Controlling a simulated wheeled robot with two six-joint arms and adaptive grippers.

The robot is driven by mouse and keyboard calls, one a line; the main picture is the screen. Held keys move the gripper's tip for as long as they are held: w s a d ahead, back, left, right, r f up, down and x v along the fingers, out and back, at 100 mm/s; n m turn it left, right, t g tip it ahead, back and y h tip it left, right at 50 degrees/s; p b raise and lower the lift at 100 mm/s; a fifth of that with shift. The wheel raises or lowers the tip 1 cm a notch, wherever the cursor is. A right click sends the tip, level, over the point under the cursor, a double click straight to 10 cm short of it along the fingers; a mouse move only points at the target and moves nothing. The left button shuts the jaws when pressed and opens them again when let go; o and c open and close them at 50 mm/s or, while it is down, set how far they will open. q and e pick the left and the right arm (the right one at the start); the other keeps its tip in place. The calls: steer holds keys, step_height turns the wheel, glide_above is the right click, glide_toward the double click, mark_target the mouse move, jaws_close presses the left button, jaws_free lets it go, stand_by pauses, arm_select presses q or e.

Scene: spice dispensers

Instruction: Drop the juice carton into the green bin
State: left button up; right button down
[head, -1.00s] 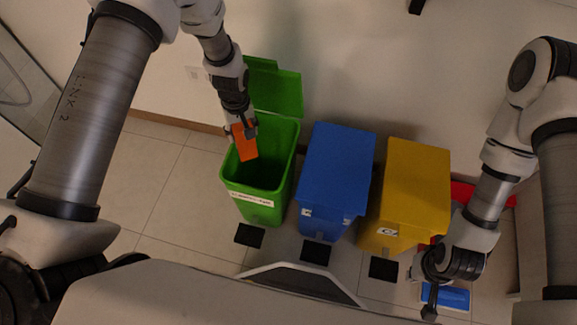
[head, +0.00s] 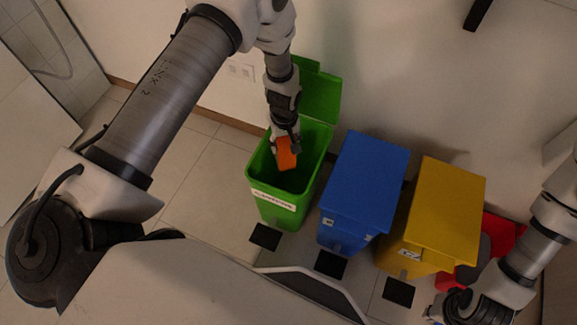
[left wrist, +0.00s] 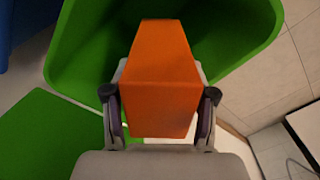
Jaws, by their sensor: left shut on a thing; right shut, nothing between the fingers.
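The juice carton is an orange box (head: 287,153). My left gripper (head: 285,141) is shut on it and holds it over the mouth of the green bin. The carton also shows large in the left wrist view (left wrist: 160,80), between the two fingers (left wrist: 160,105). The green bin (head: 278,206) stands with its lid (head: 319,93) swung open at the back. Its open inside lies beyond the carton in the left wrist view (left wrist: 255,30). My right gripper (head: 447,308) is at the lower right edge of the head view, partly cut off, with nothing seen in it.
A blue bin (head: 365,185) and a yellow bin (head: 446,205), both with lids shut, stand to the right of the green bin. Tiled floor is free left of the green bin.

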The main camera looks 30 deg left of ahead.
arm_select(q)
steer(key=o, duration=1.2)
step_height(320, 180, up, 12)
steer(key=shift+r, duration=0.1)
